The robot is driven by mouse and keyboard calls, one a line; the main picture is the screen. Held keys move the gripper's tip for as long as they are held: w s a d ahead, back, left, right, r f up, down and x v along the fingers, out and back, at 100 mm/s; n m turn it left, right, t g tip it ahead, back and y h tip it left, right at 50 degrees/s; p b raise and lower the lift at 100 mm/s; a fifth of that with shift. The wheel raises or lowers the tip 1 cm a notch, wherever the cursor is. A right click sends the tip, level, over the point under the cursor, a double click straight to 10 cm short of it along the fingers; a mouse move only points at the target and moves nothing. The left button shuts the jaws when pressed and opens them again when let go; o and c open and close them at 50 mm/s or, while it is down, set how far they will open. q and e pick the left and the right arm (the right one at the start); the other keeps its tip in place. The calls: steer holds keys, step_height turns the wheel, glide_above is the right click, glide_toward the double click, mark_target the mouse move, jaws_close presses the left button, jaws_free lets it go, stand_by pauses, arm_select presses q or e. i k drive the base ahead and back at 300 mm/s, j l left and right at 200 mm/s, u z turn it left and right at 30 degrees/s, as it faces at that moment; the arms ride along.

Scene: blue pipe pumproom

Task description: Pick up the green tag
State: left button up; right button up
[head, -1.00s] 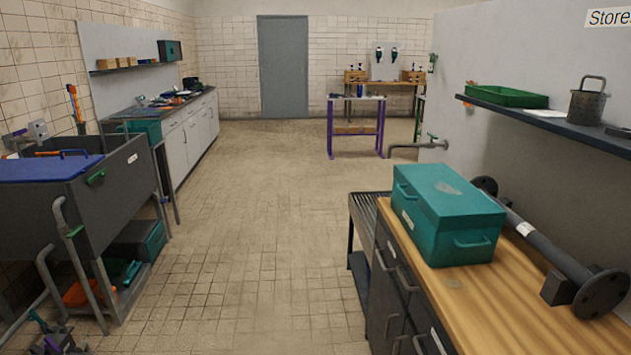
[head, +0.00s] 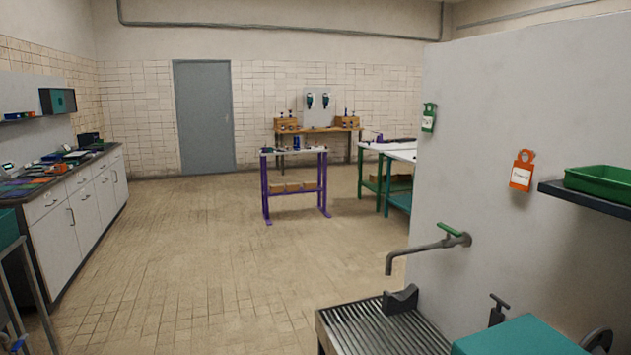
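The green tag (head: 429,118) hangs on the side of the pale partition wall, near its far edge, right of the picture's middle. It has a hole at the top and a white label with writing too small to read. An orange tag (head: 522,171) with a white label hangs on the same wall, nearer and lower. Neither of my grippers shows in the head view.
Below the tags, a tap with a green handle (head: 450,229) sticks out over a slatted drain stand (head: 385,335). A teal box (head: 515,338) and a dark shelf with a green tray (head: 600,184) are at right. The tiled floor (head: 215,265) is clear in the middle.

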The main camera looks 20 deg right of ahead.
mark_target(429, 116)
steer(key=i+z, duration=0.15)
steer(key=i, duration=0.25)
steer(key=i+j+z, duration=0.2)
steer(key=i, duration=0.25)
steer(key=i+j+z, duration=0.15)
steer(key=i, duration=0.25)
steer(key=i+j+z, duration=0.15)
steer(key=i, duration=0.25)
